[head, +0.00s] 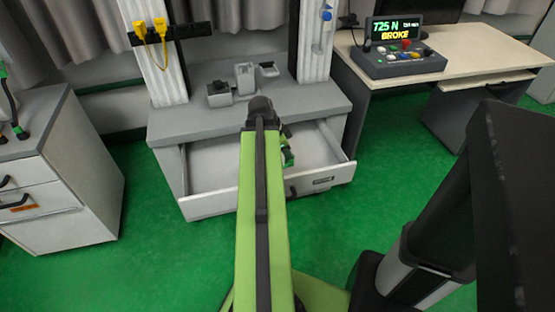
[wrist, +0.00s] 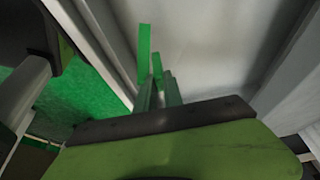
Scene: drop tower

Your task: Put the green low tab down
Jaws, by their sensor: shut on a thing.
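The green low tab (wrist: 144,52) shows in the wrist view as a flat green strip sticking out past the fingertips. My gripper (wrist: 157,88) is shut on it, and the fingers hide its near part. In the head view my gripper (head: 287,150) is over the open drawer (head: 322,180), partly hidden behind my green arm. The tab itself is hard to make out there. The drawer's pale floor lies beyond the tab in the wrist view. I cannot tell whether the tab touches it.
The grey bench top (head: 190,120) behind the drawer carries small grey blocks (head: 245,78). A control box (head: 400,62) with a display reading "725 N" and "BROKE" stands on the desk at the right. A cabinet (head: 60,170) stands at the left. Green floor is clear in front.

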